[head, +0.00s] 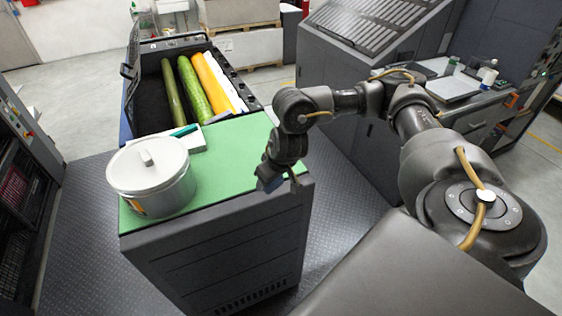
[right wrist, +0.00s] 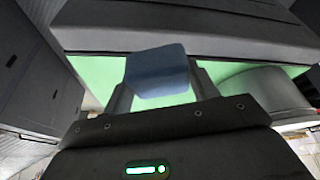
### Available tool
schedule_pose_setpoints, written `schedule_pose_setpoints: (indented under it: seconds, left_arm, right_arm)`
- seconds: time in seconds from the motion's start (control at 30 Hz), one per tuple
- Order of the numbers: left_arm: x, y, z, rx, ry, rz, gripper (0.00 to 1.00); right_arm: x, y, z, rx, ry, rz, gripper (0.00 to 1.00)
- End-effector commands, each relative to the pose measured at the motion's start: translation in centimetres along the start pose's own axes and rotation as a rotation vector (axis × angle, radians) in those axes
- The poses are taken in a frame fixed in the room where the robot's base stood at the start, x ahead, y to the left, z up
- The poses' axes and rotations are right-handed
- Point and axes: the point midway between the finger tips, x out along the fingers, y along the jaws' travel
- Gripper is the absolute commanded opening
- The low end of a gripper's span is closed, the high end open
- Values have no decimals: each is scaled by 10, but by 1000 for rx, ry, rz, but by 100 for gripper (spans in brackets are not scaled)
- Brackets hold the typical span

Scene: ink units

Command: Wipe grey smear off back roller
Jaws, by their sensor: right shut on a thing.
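My right gripper (head: 275,176) hangs at the right edge of the green-topped cabinet. It is shut on a blue pad (head: 267,185), which also shows between the fingers in the right wrist view (right wrist: 158,72). My left gripper is out of view.
A white lidded bucket (head: 150,180) stands on the green mat (head: 236,158) at the left. A small white tray (head: 190,143) with a teal item (head: 185,130) lies at the mat's back edge. A large grey machine (head: 345,75) stands behind my right arm.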

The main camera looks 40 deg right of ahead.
Motion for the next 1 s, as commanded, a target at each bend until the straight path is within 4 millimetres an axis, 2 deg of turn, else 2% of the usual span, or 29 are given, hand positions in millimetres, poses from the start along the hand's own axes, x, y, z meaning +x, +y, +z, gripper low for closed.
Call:
schedule_pose_setpoints:
  seconds: [0.27,0.37,0.4,0.5,0.73,0.83,1.0]
  left_arm:
    - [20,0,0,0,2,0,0]
    - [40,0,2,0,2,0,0]
    - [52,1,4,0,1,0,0]
    - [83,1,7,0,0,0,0]
    - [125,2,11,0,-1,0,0]
    - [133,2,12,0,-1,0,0]
    - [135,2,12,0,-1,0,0]
  right_arm:
    - [41,-68,45,-220,-3,-96,40]
    - [65,-98,72,-308,-1,-141,40]
    - [78,-109,84,-341,1,-159,40]
    - [108,-127,107,-395,7,-186,40]
    - [148,-137,129,-426,11,-199,40]
    - [155,-138,132,-428,11,-200,40]
    - [157,-139,133,-430,11,-201,40]
